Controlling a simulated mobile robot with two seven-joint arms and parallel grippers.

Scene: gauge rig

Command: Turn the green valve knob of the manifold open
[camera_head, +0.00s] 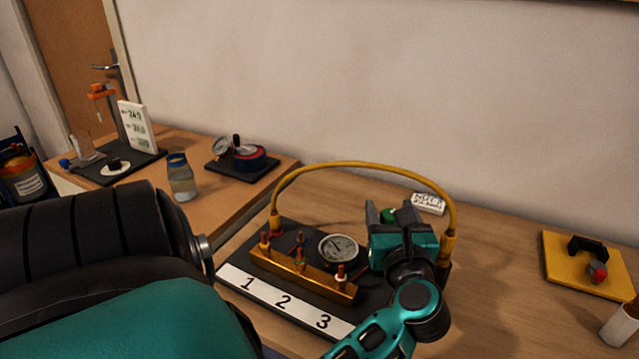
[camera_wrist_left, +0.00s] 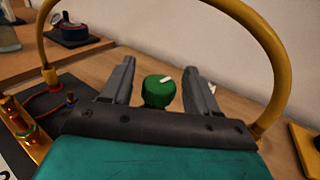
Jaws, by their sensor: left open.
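The manifold is a brass block (camera_head: 303,275) with orange-tipped fittings on a black base, beside a white strip marked 1, 2, 3. A yellow hose arches over it. The green valve knob (camera_head: 387,214) shows partly behind my left gripper (camera_head: 393,212). In the left wrist view the knob (camera_wrist_left: 158,90) is round with a white mark on top, pointing toward the upper right. The left gripper's fingers (camera_wrist_left: 158,82) are open, one on each side of the knob, with visible gaps. My right gripper is not in view.
A round dial gauge (camera_head: 338,248) sits on the base close to the left gripper. The yellow hose (camera_head: 365,165) arches around the gripper. A small white label (camera_head: 429,204) lies behind. A yellow plate (camera_head: 585,265) is at right; a glass bottle (camera_head: 181,177) stands at left.

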